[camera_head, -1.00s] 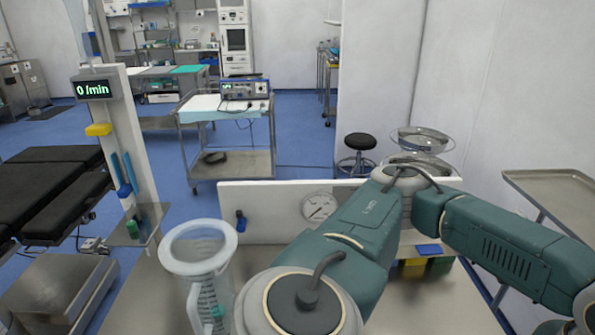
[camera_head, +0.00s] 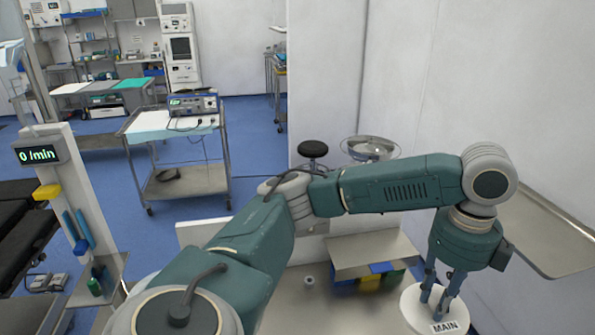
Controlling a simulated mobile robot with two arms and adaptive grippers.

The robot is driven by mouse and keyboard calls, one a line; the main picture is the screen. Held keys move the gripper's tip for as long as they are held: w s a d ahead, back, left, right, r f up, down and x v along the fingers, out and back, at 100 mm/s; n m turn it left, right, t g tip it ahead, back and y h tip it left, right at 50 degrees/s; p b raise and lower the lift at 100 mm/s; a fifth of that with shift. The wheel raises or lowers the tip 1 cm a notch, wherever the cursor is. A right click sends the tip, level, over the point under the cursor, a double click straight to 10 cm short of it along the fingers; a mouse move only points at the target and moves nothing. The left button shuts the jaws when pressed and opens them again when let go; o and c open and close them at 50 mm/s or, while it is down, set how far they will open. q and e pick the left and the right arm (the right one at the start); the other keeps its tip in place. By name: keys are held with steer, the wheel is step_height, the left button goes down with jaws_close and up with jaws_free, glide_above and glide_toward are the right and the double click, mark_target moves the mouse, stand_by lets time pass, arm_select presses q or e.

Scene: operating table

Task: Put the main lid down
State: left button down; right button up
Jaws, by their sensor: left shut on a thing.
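The main lid (camera_head: 416,312) is a white round disc with a label reading MAIN, at the lower right in the head view. My left gripper (camera_head: 436,300) points down at it from above, with its fingers closed on a part at the lid's middle. I cannot tell whether the lid touches the metal table top (camera_head: 300,305) or is just above it. The lid's lower edge is near the picture's bottom. My right gripper is not in view.
A metal shelf box (camera_head: 365,252) with blue, yellow and green things under it stands behind the lid. A metal tray (camera_head: 545,225) stands at the right. A small pale round part (camera_head: 309,281) sits on the bare table. My left arm covers the table's left part.

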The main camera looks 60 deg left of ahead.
arm_select(q)
steer(key=r+m, duration=0.1)
steer(key=m, duration=0.1)
steer(key=w+a+r+m+p, duration=0.1)
steer(key=w+r+m+p, duration=0.1)
steer(key=m, duration=0.1)
steer(key=shift+a+r+m, duration=0.1)
steer(key=shift+a+m, duration=0.2)
steer(key=shift+w+a+r+m, duration=0.2)
steer(key=shift+r+m, duration=0.1)
steer(key=shift+m, duration=0.6)
steer(key=shift+a+m+p, duration=0.1)
steer(key=shift+m+p, duration=0.2)
steer(key=shift+f, duration=0.3)
step_height(320, 180, down, 19)
steer(key=p, duration=0.3)
steer(key=shift+r, duration=0.2)
steer(key=shift+f, duration=0.4)
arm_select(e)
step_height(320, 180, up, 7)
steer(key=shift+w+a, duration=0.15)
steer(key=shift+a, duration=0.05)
arm_select(q)
steer(key=c, duration=1.4)
jaws_free()
steer(key=shift+f, duration=0.1)
steer(key=shift+c, duration=0.2)
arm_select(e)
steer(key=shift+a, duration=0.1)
